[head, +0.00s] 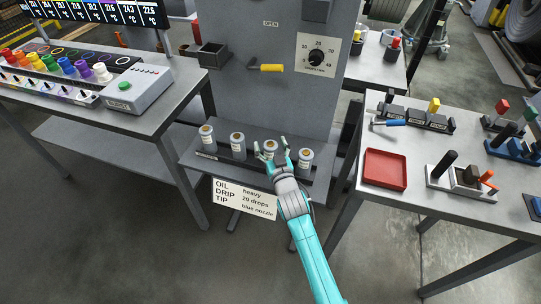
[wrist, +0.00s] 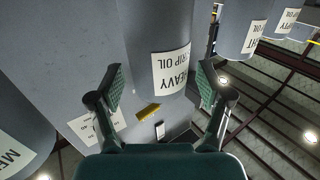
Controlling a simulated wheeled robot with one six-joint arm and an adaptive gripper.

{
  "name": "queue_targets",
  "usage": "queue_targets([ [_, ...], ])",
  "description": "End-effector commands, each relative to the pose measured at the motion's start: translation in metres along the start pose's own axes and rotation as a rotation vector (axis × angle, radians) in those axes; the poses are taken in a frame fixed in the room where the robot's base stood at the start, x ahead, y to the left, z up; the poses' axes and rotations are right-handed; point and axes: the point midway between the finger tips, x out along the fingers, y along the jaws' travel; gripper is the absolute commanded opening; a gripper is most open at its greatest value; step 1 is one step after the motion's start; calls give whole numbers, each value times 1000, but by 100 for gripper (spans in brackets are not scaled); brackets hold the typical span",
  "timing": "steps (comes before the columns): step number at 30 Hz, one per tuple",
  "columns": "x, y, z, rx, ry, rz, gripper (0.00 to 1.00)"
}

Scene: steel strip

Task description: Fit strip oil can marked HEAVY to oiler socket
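The can whose label reads HEAVY and "RIP OIL" (wrist: 160,30) is grey and stands between the fingers of my gripper (wrist: 161,80) in the wrist view. The fingers are open, one on each side; I cannot tell whether they touch it. In the head view my gripper (head: 270,143) is at the third can from the left (head: 270,148) on the grey shelf, and partly hides it. A dark open box (head: 211,54) is fixed on the left of the upright grey panel; I cannot tell if it is the oiler socket.
Other cans stand on both sides: two to the left (head: 238,146) and one close on the right (head: 305,160). A yellow-handled lever (head: 270,67) and a dial (head: 317,57) are on the panel. Side tables flank the shelf.

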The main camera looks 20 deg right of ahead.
Motion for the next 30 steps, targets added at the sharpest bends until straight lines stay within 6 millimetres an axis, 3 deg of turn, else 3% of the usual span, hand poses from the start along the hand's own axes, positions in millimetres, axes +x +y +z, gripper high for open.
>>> queue_targets([
  [1, 0, 0, 0, 0, 0, 0, 66],
  [9, 0, 0, 0, 0, 0, 0, 0],
  [20, 0, 0, -7, -1, 3, 0, 0],
  [30, 0, 0, -66, 1, 5, 0, 0],
])
